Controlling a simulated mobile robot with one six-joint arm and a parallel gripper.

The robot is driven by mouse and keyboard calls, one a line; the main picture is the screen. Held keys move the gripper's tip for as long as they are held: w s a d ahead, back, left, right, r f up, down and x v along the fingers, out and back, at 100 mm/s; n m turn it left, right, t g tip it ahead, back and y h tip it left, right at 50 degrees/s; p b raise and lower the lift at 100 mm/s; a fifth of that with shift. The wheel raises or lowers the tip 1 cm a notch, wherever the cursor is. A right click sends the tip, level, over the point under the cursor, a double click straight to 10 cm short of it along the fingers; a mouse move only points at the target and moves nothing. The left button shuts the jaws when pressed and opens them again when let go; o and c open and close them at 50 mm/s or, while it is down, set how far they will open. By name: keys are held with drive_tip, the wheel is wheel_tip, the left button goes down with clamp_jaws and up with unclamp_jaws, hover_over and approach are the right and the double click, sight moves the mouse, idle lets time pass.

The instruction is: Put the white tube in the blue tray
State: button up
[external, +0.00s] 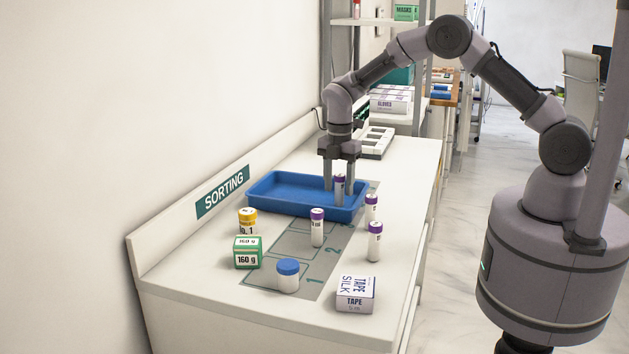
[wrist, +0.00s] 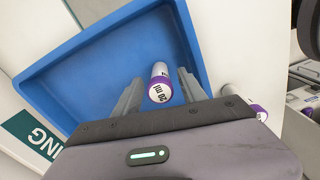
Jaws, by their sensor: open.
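The blue tray (external: 285,188) lies on the counter and fills much of the wrist view (wrist: 95,75). A white tube with a purple cap (external: 340,191) stands inside its right part. The wrist view shows this tube (wrist: 160,84) between my fingers, with a gap on each side. My gripper (external: 339,182) points down into the tray and is open around the tube; its fingers also show in the wrist view (wrist: 160,95). Whether the tube's base touches the tray floor is hidden. Three similar purple-capped tubes stand outside the tray: one (external: 317,229) in front, two (external: 372,209) (external: 375,243) to the right.
A yellow-capped bottle (external: 247,222), a green-and-white box (external: 248,253), a blue-capped white jar (external: 288,278) and a tape box (external: 356,295) stand on the front counter. A grey numbered mat (external: 300,245) lies among them. A wall with a SORTING sign (external: 223,192) borders the left.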

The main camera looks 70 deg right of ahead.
wheel_tip(320, 180, up, 10)
drive_tip(key=p, duration=0.3)
drive_tip(key=shift+r, duration=0.1)
drive_tip(key=s+a+r+m+t, duration=0.2)
drive_tip(key=s+a+r+m, duration=0.25)
drive_tip(key=s+r, duration=0.3)
drive_tip(key=s+a+r+m+t, duration=0.1)
drive_tip(key=s+a+r+m, duration=0.2)
drive_tip(key=s+r+m, duration=0.45)
drive_tip(key=s+a+m+t+y, duration=0.1)
drive_tip(key=s+m, duration=0.3)
drive_tip(key=s, duration=0.4)
drive_tip(key=s+a+r+m+t+y, duration=0.1)
drive_tip(key=s+a+m, duration=0.3)
drive_tip(key=s, duration=0.4)
drive_tip(key=shift+s+r+t, duration=0.2)
drive_tip(key=shift+s+t, duration=0.05)
drive_tip(key=shift+t, duration=0.15)
drive_tip(key=shift+a, duration=0.1)
